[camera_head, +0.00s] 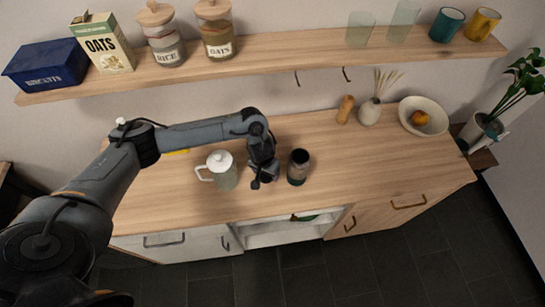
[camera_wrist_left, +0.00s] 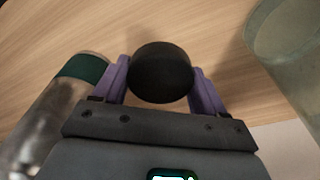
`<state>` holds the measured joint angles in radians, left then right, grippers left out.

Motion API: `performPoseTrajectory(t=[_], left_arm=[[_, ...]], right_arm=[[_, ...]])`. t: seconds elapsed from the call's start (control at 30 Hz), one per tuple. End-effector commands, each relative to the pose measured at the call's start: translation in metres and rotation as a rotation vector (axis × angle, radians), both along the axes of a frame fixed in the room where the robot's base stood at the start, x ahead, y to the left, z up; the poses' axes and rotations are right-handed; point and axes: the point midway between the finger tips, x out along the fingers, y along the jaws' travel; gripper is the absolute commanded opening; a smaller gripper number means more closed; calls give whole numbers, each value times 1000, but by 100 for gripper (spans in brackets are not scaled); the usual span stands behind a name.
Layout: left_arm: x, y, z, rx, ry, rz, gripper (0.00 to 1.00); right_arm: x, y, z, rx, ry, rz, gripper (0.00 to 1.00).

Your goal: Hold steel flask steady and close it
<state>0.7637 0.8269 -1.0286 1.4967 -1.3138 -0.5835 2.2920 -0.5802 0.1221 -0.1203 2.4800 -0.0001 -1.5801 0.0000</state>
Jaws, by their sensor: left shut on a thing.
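The steel flask (camera_head: 297,170) stands upright on the wooden counter, just right of my left gripper (camera_head: 262,178) in the head view. Its metal body with a dark green band (camera_wrist_left: 82,68) shows at the left of the left wrist view. In that view my left gripper (camera_wrist_left: 160,80) is shut on a round black cap (camera_wrist_left: 160,70), with a purple finger on each side. The cap is apart from the flask. In the head view the gripper's own links make the cap hard to make out. My right gripper is not in view.
A pepper mill (camera_head: 345,109), a vase (camera_head: 369,112) and a bowl (camera_head: 432,108) stand at the back right. The counter (camera_head: 390,165) right of the flask is clear.

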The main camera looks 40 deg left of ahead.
Motion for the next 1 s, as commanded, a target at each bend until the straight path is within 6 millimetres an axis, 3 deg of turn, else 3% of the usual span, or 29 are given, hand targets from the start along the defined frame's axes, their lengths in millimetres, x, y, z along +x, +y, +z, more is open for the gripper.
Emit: performPoseTrajectory(t=[0.1,0.4,0.6,1.0], left_arm=[[-29,-9,1,0,3,-3,42],[-71,-24,0,0,1,-1,42],[-81,-27,0,0,0,1,42],[-82,-27,0,0,0,1,42]], right_arm=[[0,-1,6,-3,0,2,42],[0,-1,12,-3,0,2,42],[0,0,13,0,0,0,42],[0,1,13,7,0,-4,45]])
